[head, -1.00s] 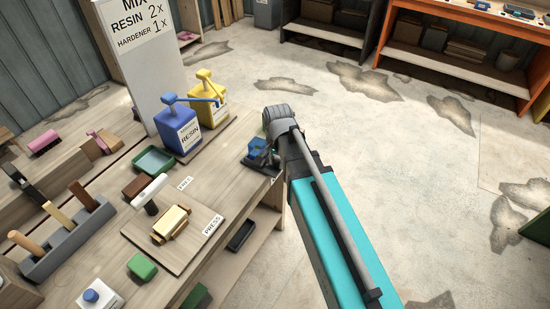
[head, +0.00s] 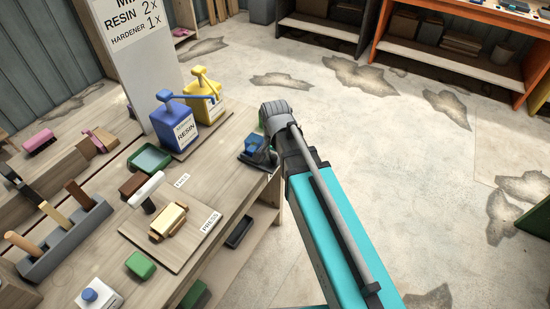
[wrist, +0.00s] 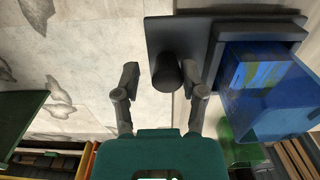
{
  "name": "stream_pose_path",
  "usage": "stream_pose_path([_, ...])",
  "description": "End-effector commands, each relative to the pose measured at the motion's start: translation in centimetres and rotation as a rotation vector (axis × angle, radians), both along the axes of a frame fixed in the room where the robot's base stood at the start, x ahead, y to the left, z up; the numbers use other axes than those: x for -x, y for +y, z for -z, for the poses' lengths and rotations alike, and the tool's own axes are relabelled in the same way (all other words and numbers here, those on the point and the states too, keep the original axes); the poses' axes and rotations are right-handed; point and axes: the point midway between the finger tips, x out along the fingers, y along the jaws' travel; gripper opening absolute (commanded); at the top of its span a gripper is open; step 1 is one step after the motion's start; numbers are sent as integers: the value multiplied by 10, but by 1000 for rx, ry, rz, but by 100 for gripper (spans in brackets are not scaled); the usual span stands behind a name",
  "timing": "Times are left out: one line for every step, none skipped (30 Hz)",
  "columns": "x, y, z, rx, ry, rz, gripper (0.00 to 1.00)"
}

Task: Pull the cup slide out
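The cup slide is a dark grey plate (wrist: 160,40) with a round black knob (wrist: 167,75) sticking out, in the wrist view. Beside it on the right is a blue, see-through cup-like box (wrist: 265,85) set against a dark frame. In the head view the blue and dark unit (head: 257,150) sits at the bench's right edge. My gripper (wrist: 160,75) is open, with one finger on each side of the knob. The knob is nearer the right finger; I cannot tell whether they touch. In the head view my wrist hides the fingers.
The wooden bench (head: 215,160) carries blue (head: 180,128) and yellow (head: 204,100) pump bottles, a small press (head: 168,220) and a tool rack (head: 65,240). A lower shelf (head: 262,218) shows under its edge. The floor (head: 400,170) right of the bench is clear.

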Motion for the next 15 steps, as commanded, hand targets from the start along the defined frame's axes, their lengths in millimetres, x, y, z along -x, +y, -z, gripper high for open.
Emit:
stream_pose_path([0,0,-3,1,1,0,52])
stream_pose_path([0,0,-4,1,1,0,52])
stream_pose_path([0,0,-6,1,1,0,52])
stream_pose_path([0,0,-8,1,1,0,52])
stream_pose_path([0,0,-10,1,1,0,52])
stream_pose_path([0,0,-12,0,0,0,52])
stream_pose_path([0,0,-13,0,0,0,52])
stream_pose_path([0,0,-15,0,0,0,52])
stream_pose_path([0,0,-17,0,0,0,52])
stream_pose_path([0,0,-18,0,0,0,52])
stream_pose_path([0,0,-20,0,0,0,52])
stream_pose_path([0,0,-22,0,0,0,52])
stream_pose_path([0,0,-23,0,0,0,52])
stream_pose_path([0,0,-25,0,0,0,52])
stream_pose_path([0,0,-27,0,0,0,52])
